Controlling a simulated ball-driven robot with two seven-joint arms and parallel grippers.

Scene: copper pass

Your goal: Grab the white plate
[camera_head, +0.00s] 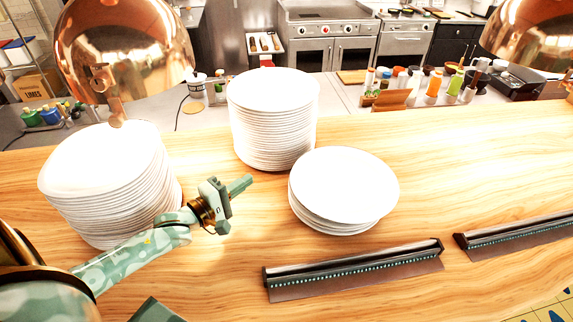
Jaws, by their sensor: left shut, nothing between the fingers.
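White plates stand in three stacks on the wooden counter (480,165). A short stack of white plates (345,185) is right of centre. A tall stack (272,95) stands behind it to the left. Another tall stack (100,160) stands at the left, partly behind my left arm. My left gripper (241,184) is shut and empty. It is left of the short stack, with a gap between them, and in front of the tall middle stack. My right gripper is not in view.
Two dark ticket rails (350,270) and (520,237) lie along the counter's near side. Copper lamps (122,45) and (530,35) hang above. Bottles and jars (432,84) stand beyond the counter. The counter right of the short stack is clear.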

